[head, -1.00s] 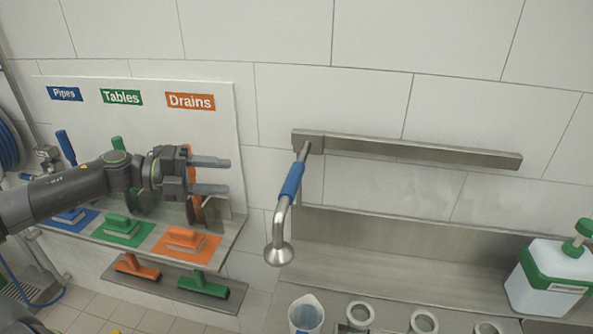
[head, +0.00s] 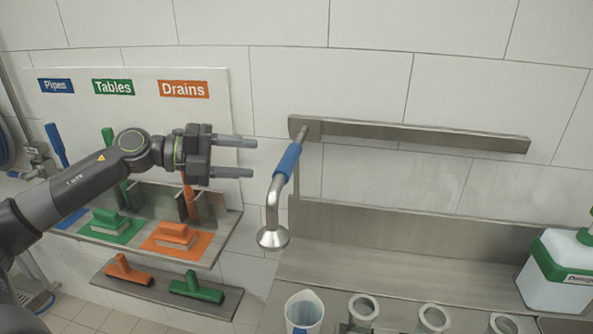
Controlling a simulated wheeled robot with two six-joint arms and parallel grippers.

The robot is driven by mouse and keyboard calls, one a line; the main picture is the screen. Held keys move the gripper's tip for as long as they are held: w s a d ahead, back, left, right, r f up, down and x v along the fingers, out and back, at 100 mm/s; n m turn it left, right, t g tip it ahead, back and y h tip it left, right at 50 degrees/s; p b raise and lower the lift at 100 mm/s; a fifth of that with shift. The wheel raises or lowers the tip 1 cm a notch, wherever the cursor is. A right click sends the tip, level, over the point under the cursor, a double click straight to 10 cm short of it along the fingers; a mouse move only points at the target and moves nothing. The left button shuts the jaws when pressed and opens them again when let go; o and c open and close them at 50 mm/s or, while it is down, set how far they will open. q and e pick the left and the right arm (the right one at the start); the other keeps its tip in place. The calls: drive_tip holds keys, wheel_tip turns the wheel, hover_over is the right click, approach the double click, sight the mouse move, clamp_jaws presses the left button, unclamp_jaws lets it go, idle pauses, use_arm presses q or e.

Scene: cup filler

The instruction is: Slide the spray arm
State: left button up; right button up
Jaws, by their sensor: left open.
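The spray arm (head: 273,198) is a bent metal tube with a blue grip sleeve (head: 288,160) and a round spray head (head: 272,238). It hangs from the left end of a horizontal metal rail (head: 420,135) on the tiled wall. My left gripper (head: 251,157) is open and empty, its two fingers pointing right, just left of the blue sleeve in the picture. A gap shows between the fingertips and the sleeve; the depth between them is hard to tell. My right gripper is not in view.
At the left, a tool board holds brushes and scrubbers (head: 177,236) on a shelf.

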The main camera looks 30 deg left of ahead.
sight(296, 162)
use_arm(q)
drive_tip(key=p+x, duration=0.2)
drive_tip(key=x, duration=0.7)
drive_tip(key=shift+w+d, duration=0.2)
drive_tip(key=shift+d, duration=0.1)
drive_tip(key=shift+x, duration=0.75)
drive_tip(key=shift+c, duration=0.4)
drive_tip(key=shift+c, duration=1.1)
clamp_jaws()
